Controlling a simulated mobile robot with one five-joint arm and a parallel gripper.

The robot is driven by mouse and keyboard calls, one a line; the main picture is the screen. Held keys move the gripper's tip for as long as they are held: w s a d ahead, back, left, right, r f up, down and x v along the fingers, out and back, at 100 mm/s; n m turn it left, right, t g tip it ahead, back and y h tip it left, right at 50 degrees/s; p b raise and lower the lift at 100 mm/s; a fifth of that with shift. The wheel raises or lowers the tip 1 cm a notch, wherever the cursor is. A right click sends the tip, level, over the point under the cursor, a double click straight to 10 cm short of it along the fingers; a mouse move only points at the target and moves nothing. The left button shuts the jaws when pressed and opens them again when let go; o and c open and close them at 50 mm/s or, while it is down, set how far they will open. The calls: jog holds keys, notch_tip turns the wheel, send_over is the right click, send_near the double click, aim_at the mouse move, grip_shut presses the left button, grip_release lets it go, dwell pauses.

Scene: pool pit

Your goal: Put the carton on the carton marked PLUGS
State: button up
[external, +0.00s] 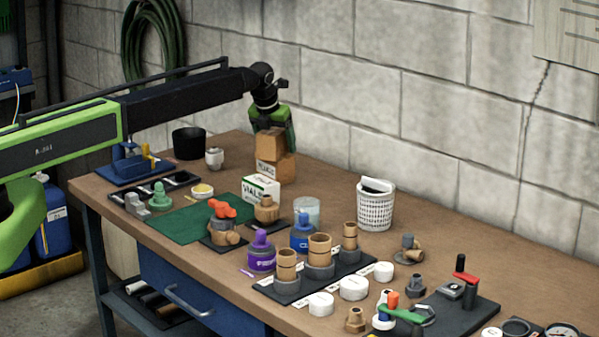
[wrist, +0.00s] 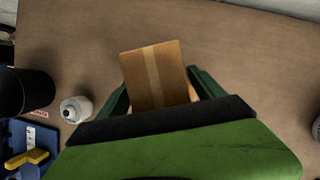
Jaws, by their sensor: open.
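A small brown carton (external: 270,144) sits on the lettered carton (external: 268,169), which reads as PLUGS, near the back of the bench. It looks slightly turned relative to the lower one. My gripper (external: 273,128) is directly above, its fingers reaching down around the upper carton. In the wrist view the upper carton (wrist: 153,73) shows its taped top between my fingers (wrist: 160,88). The fingers are open, with a visible gap at least on the left side. The lower carton is mostly hidden in the wrist view.
A black cup (external: 189,143) and a small white bottle (external: 214,158) stand to the left. A white VIALS box (external: 262,190) is in front of the cartons. A white basket (external: 375,206) stands to the right. The bench between cartons and basket is fairly clear.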

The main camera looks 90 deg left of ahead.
jog(key=p+v, duration=1.1)
jog(key=v, duration=0.1)
jog(key=shift+s+r, duration=0.1)
jog(key=shift+r, duration=0.1)
jog(key=shift+d+f, duration=0.1)
jog(key=w+d+n+h, duration=0.1)
jog(key=w+d+n, duration=0.15)
jog(key=d, duration=0.95)
jog(key=w+d+f+n, duration=0.1)
jog(key=w+d+n, duration=0.15)
jog(key=d, duration=0.85)
jog(key=w+d+n+h, duration=0.15)
jog(key=d+n, duration=0.25)
jog(key=d, duration=0.8)
jog(key=s+d+n, duration=0.4)
jog(key=d, duration=0.8)
jog(key=s+d+n+g+h, duration=0.1)
jog(key=s+d+n, duration=0.3)
jog(key=d, duration=0.8)
jog(key=s+d+n, duration=0.4)
jog(key=d+n, duration=0.1)
jog(key=d, duration=0.7)
jog(key=shift+s+f+g, duration=0.2)
jog(key=shift+f+g, duration=0.1)
jog(key=shift+f, duration=0.15)
jog(key=shift+h, duration=0.25)
